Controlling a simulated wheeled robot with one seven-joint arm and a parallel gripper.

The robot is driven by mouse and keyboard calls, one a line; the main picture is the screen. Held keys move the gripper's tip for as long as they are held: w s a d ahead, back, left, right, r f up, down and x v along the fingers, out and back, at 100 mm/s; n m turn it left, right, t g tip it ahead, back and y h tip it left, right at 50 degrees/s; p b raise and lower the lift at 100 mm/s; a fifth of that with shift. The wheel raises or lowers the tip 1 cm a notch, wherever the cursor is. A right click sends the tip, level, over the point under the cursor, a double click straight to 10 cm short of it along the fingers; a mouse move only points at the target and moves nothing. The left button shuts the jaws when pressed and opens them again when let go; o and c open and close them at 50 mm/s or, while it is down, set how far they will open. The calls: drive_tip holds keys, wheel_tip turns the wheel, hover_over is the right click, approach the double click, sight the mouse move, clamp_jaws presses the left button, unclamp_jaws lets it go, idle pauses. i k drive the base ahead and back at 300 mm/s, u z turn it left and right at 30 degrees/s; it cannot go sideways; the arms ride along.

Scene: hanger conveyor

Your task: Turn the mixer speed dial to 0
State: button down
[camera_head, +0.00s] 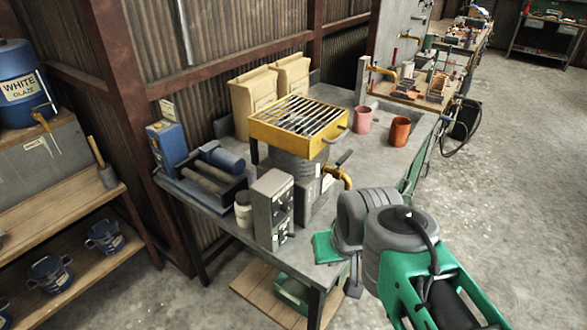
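A grey control box (270,208) with dials and switches on its front stands upright at the near edge of the workbench. It is in front of a grey drum with a yellow grated top (298,122). I cannot read its dial settings, and I cannot tell for sure which dial is the mixer speed dial. A blue box (167,146) with a small panel stands at the bench's left end, by a roller machine. My arm reaches in from the lower right. My gripper (353,283) is mostly hidden below my grey wrist, right of the control box and apart from it; its fingers are unclear.
A brass tap (340,177) sticks out from the drum. A white jar (243,210) stands left of the control box. Two cups stand farther back. The concrete floor (500,200) at right is open.

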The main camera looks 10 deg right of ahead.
sight(286, 207)
drive_tip(key=u, duration=0.9)
drive_tip(key=k, duration=0.55)
drive_tip(key=u, duration=0.55)
